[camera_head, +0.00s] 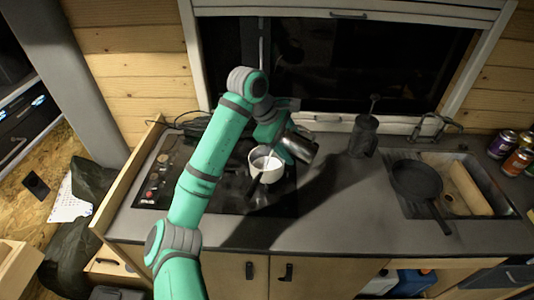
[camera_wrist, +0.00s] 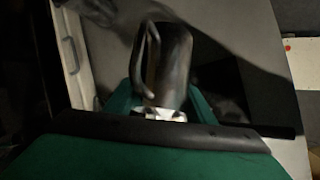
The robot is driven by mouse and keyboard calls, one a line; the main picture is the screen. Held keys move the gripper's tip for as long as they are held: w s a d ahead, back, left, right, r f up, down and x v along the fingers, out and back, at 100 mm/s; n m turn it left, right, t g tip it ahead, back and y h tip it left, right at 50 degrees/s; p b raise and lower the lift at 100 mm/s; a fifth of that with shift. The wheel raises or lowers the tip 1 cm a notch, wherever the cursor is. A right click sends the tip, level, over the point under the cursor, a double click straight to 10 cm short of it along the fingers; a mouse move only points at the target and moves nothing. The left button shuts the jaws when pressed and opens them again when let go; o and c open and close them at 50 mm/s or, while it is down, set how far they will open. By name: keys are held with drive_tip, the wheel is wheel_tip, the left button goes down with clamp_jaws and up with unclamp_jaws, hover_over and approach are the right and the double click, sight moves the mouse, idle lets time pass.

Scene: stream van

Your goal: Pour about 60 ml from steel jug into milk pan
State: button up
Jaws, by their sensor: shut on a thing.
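The steel jug (camera_head: 300,146) is held by my gripper (camera_head: 284,148) above the right side of the milk pan, tilted over. The jug (camera_wrist: 172,62) also shows in the wrist view, with its handle on the left and the jaws at its near end. The milk pan (camera_head: 267,160) is white with a dark handle and stands on the dark hob; a thin pale streak shows over its mouth. My arm covers part of the pan and the jug's lip. The liquid level in either vessel cannot be made out.
The black hob (camera_head: 228,196) lies under the pan. A dark grinder-like object (camera_head: 364,136) stands to the right on the counter. A black frying pan (camera_head: 416,180) rests over the sink (camera_head: 462,190), with several cans (camera_head: 503,143) beyond. The counter between is clear.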

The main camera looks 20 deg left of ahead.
drive_tip(key=shift+d+y, duration=0.15)
drive_tip(key=shift+y, duration=0.35)
drive_tip(key=shift+w+r+y, duration=0.1)
drive_tip(key=shift+r+y, duration=0.3)
drive_tip(key=shift+y, duration=0.3)
drive_tip(key=shift+a+r+m+y, duration=0.3)
drive_tip(key=shift+r+y, duration=0.05)
drive_tip(key=shift+y, duration=0.45)
drive_tip(key=shift+d+f+y, duration=0.15)
drive_tip(key=shift+f+y, duration=0.1)
drive_tip(key=shift+y, duration=0.55)
drive_tip(key=shift+d+f+y, duration=0.15)
drive_tip(key=shift+y, duration=0.25)
drive_tip(key=shift+d, duration=0.15)
